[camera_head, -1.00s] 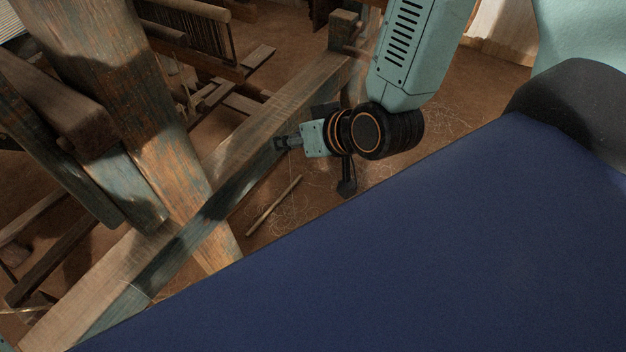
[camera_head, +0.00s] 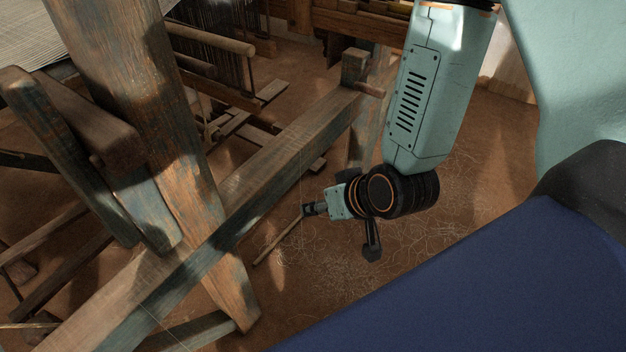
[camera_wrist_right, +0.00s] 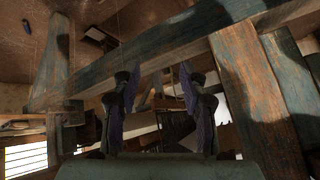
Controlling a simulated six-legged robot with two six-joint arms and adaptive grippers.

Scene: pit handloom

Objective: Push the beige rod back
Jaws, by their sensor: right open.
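A thin beige rod (camera_head: 277,242) lies slanted low in the head view, beside the long loom beam and seemingly on or just above the brown floor. Its upper end meets the tip of my right gripper (camera_head: 308,209) in the picture; I cannot tell whether they touch. My right gripper points left toward the beam. In the right wrist view its two fingers (camera_wrist_right: 158,92) stand wide apart with nothing between them. I cannot make out the rod clearly in that view. My left gripper is not in view.
A long weathered beam (camera_head: 285,150) runs diagonally behind my right gripper. A thick slanted post (camera_head: 150,130) crosses it on the left, with wooden blocks (camera_head: 95,135) beside it. A short post (camera_head: 354,68) stands at the beam's far end. The floor (camera_head: 440,240) right of my gripper is open.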

